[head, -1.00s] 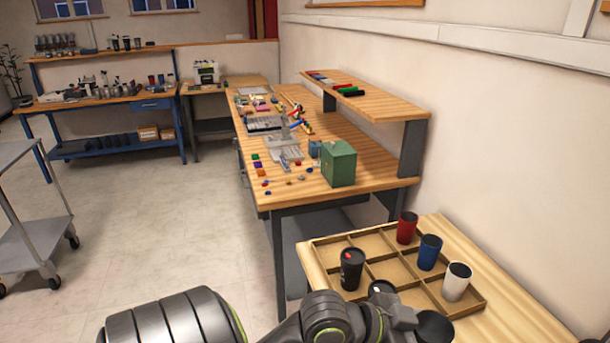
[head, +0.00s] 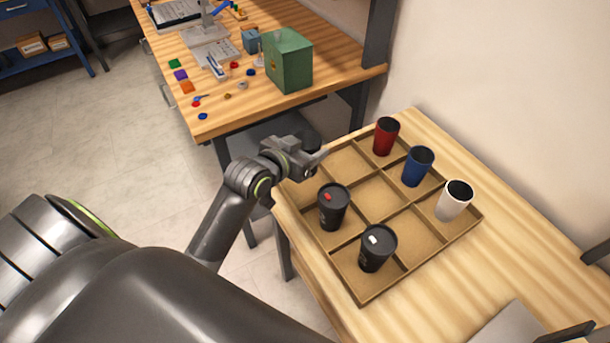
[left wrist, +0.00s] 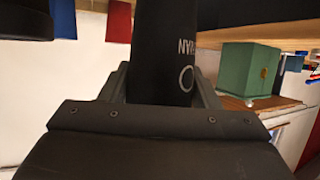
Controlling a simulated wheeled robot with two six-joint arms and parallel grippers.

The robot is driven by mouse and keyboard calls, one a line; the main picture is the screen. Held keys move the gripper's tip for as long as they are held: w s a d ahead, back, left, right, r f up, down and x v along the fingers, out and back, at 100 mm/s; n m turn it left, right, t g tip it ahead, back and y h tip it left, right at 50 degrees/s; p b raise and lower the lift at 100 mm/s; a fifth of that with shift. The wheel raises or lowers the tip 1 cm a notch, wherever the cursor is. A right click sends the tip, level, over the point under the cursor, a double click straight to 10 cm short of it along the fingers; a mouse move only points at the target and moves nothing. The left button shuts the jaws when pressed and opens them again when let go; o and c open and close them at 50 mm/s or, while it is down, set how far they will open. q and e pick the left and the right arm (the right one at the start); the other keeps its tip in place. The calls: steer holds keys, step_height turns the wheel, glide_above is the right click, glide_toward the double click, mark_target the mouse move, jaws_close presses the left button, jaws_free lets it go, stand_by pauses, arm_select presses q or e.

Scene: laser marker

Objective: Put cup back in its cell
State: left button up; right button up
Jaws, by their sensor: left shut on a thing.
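A black cup (left wrist: 170,50) with white lettering stands between the fingers of my left gripper (head: 310,155) in the left wrist view. The gripper is shut on it. In the head view the gripper is at the far left corner of the wooden tray (head: 365,298), and the held cup is mostly hidden behind it. The tray has a grid of cells. A black cup with a red mark (head: 333,207) and a black cup with a white mark (head: 377,249) stand in its front row. My right gripper is not visible.
Red (head: 386,138), blue (head: 417,168) and white (head: 454,202) cups stand in the tray's back row by the wall. The middle row is empty. A workbench with a green box (head: 289,62) is beyond the tray. A grey panel (head: 510,325) lies at the lower right.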

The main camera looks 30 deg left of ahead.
arm_select(q)
steer(key=f, duration=0.2)
steer(key=shift+s+d+f, duration=0.15)
steer(key=shift+s+f, duration=0.05)
steer(key=shift+f, duration=0.15)
steer(key=shift+w+f, duration=0.1)
steer(key=shift+f, duration=2.1)
steer(key=shift+f+b, duration=0.2)
steer(key=shift+b, duration=0.1)
steer(key=o, duration=0.7)
steer(key=shift+r, duration=0.15)
steer(key=v, duration=1.2)
